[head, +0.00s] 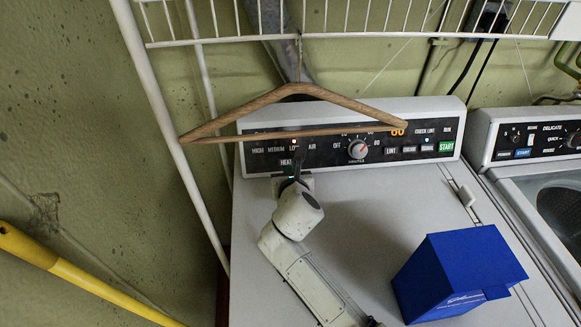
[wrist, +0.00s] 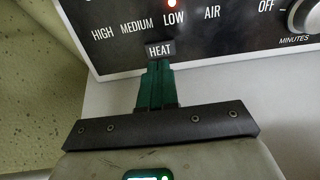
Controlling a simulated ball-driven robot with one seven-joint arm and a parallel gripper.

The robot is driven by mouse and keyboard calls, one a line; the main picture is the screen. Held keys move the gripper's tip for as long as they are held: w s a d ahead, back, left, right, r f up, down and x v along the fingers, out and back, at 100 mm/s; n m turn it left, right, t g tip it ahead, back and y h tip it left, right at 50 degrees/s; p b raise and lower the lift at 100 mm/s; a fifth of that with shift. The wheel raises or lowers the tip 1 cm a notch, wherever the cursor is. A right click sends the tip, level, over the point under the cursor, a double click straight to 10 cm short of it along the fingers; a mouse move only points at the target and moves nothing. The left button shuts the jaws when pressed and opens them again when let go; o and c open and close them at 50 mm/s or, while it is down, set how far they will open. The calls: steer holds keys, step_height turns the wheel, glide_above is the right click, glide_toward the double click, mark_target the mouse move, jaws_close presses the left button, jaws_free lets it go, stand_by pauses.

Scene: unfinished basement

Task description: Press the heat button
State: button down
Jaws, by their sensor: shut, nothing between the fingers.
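The heat button (head: 287,162) is a small dark rectangle with white letters, low on the left part of the dryer's black control panel (head: 322,155). In the wrist view the heat button (wrist: 160,49) is just past my fingertips, under the words MEDIUM and LOW. A red light (wrist: 172,3) glows above LOW. My gripper (head: 290,177) is shut and empty, with its green fingers together. In the wrist view the tips of my gripper (wrist: 158,63) meet the button's lower edge; I cannot tell whether they touch it.
A wooden hanger (head: 296,92) hangs from the wire shelf (head: 340,38) in front of the panel, above my gripper. A blue box (head: 455,275) sits on the dryer top at right. A second machine (head: 540,150) stands at right. A yellow pole (head: 70,268) leans at left.

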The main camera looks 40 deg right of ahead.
steer(key=v, duration=0.8)
stand_by(0.5)
